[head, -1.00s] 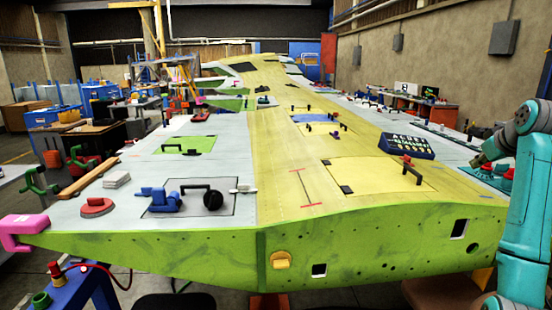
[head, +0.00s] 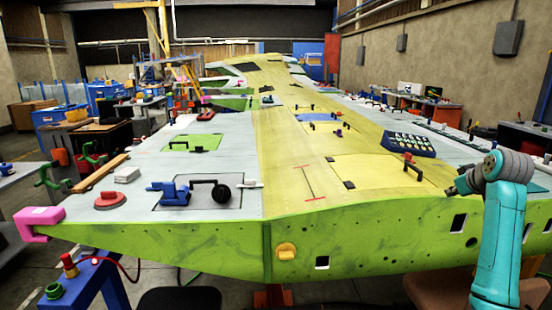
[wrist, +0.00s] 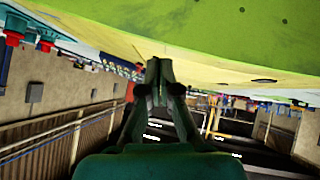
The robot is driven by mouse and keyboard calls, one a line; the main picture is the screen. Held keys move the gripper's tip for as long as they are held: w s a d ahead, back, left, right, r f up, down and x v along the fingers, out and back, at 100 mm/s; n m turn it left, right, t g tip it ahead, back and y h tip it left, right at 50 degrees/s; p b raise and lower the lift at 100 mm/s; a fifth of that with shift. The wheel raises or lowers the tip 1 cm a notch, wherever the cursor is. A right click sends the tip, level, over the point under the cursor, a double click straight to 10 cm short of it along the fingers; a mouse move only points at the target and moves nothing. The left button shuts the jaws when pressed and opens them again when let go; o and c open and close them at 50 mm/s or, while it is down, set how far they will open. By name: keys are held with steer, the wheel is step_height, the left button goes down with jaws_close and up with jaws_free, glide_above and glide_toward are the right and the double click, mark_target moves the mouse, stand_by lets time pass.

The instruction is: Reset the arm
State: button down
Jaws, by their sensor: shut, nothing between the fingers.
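My teal arm stands folded at the right of the head view, in front of the wing's near right corner. Its wrist end points left; the fingers are too small to make out there. In the wrist view my gripper (wrist: 158,75) is dark green, with its fingers together and nothing between them. The wing panel (head: 350,245), with a green front edge and yellow and grey top, fills the middle of the head view. In the wrist view the room shows upside down, with the wing's green edge (wrist: 230,35) across the top.
On the wing lie a blue tool tray (head: 407,144), a blue tool (head: 168,192), a red disc (head: 110,200) and several black handles. A pink clamp (head: 38,222) grips the left corner. A blue stand (head: 98,285) is at the lower left. Workbenches line both sides.

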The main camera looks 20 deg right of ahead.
steer(key=w+a+f, duration=0.1)
steer(key=a+f, duration=0.3)
steer(key=f, duration=0.3)
steer(key=w+a+f, duration=0.2)
steer(key=a+f, duration=0.2)
steer(key=f, duration=0.3)
steer(key=s+a+f+t, duration=0.1)
steer(key=s+a+f, duration=0.4)
steer(key=a+f, duration=0.7)
steer(key=s+a+f+t, duration=0.2)
steer(key=s+a+f, duration=0.4)
steer(key=a+f, duration=0.65)
steer(key=s+a+f+t+y, duration=0.1)
steer(key=s+a, duration=0.6)
steer(key=s, duration=0.3)
steer(key=s+a+t+y, duration=0.1)
steer(key=s+a, duration=0.7)
steer(key=s, duration=0.1)
steer(key=s+a+r+n+y, duration=0.1)
steer(key=s+a+r, duration=0.2)
steer(key=s, duration=0.6)
steer(key=s+a+r+n+t+y, duration=0.1)
steer(key=s+a+r, duration=0.2)
steer(key=s+r, duration=0.5)
steer(key=shift+s+a+r+y, duration=0.15)
steer(key=shift+s+r+y, duration=0.2)
steer(key=shift+s, duration=0.4)
steer(key=shift+f, duration=0.1)
